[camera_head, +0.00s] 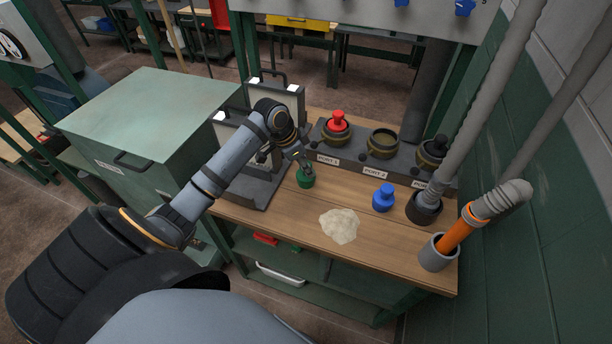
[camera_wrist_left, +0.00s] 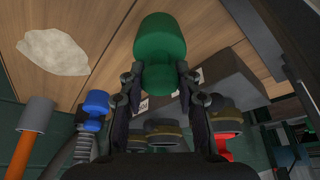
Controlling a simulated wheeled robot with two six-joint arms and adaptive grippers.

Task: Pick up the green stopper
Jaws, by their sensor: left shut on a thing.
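The green stopper (camera_head: 305,180) is at the wooden bench top, in front of the port block. My left gripper (camera_head: 303,160) comes down over it from the upper left. In the left wrist view the green stopper (camera_wrist_left: 160,52) sits between the two fingertips (camera_wrist_left: 158,80), which are closed on its narrower part. Whether its base touches the bench is hard to tell. My right gripper is not in view.
The port block (camera_head: 362,166) holds a red stopper (camera_head: 337,123) at Port 1, an open Port 2 (camera_head: 382,142) and a dark stopper at the right port.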

